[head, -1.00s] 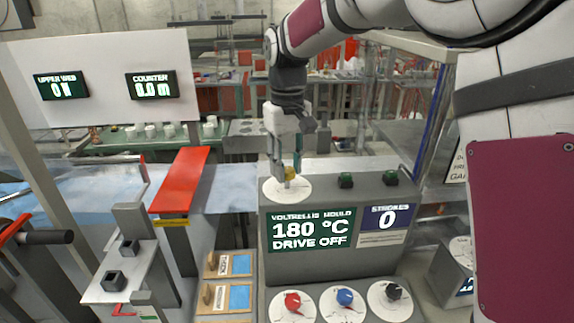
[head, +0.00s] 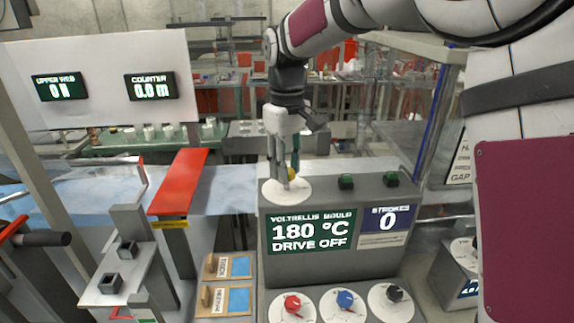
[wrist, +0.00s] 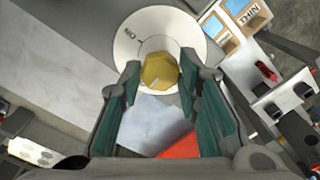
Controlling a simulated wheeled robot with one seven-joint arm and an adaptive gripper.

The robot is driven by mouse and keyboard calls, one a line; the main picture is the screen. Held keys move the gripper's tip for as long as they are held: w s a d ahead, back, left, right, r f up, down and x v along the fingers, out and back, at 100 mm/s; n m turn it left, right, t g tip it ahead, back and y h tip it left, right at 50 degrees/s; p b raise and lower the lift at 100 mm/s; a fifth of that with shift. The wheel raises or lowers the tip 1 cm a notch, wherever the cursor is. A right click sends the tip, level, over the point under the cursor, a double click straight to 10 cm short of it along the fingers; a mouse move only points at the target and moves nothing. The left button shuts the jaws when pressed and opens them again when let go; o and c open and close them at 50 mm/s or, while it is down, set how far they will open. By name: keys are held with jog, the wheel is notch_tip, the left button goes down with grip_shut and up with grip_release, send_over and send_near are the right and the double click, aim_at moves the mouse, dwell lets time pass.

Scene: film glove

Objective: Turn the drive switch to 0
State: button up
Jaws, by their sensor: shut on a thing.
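A yellow drive switch knob (head: 291,174) stands on a round white dial (head: 301,192) on top of the grey control box. My gripper (head: 286,176) points down over the dial, its fingers shut on the knob. In the wrist view the yellow knob (wrist: 160,70) sits between the green-padded fingertips, and the white dial (wrist: 190,32) shows behind it. The green screen (head: 310,232) on the box front reads 180 °C and DRIVE OFF.
Two green buttons (head: 391,179) sit right of the dial. Red (head: 292,304), blue (head: 345,299) and black (head: 394,293) knobs are on the lower panel. A red bar (head: 180,180) stands to the left. The STROKES screen (head: 386,219) reads 0.

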jog(key=o, duration=1.1)
jog(key=shift+o, duration=0.2)
notch_tip(320, 180, up, 12)
